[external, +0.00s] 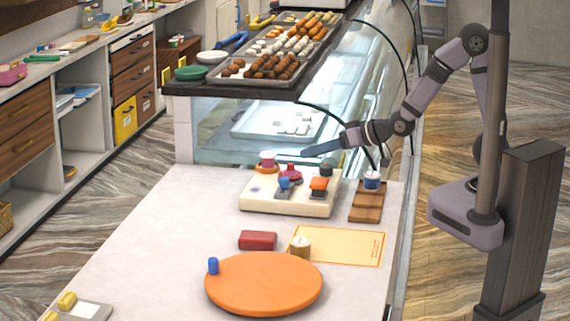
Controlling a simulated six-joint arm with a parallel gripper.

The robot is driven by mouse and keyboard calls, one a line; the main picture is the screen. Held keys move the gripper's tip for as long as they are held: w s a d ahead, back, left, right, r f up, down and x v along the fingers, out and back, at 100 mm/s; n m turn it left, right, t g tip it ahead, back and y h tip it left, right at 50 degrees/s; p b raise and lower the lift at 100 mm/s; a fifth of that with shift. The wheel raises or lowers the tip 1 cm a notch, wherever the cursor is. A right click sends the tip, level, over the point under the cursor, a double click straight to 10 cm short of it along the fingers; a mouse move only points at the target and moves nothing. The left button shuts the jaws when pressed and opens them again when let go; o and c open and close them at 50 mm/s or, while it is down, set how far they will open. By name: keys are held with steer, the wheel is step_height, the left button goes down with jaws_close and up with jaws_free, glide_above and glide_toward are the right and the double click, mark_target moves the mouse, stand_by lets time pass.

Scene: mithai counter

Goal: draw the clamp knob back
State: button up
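A cream board (252,204) stands on the pale counter and carries several small fittings. A blue knob (284,183) sits on a grey piece near the middle. Behind it is a dark red round knob (291,170). At the back left is a pinkish knob (267,158) on an orange base, and at the right an orange-topped black block (319,185). I cannot tell for certain which is the clamp knob. My gripper (306,153) reaches in from the right, above the back of the board, apart from the knobs as far as shows. Its finger opening is not clear at this size.
A wooden rack (367,205) holding a blue-and-white jar (372,180) stands right of the board. In front lie a red block (258,240), a yellow sheet (350,246) and an orange turntable (264,286). The glass sweets case (215,130) rises behind.

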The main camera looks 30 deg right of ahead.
mark_target(287, 178)
steer(key=s+a+f+n, duration=0.2)
steer(key=a+n, duration=0.1)
steer(key=s+a+f+n+y, duration=0.1)
steer(key=shift+s+a+f+n+g, duration=0.25)
steer(key=shift+s+a+n+g, duration=0.05)
steer(key=shift+s+a+g, duration=0.1)
steer(key=shift+w, duration=0.1)
steer(key=shift+p+x, duration=1)
steer(key=shift+x, duration=2.65)
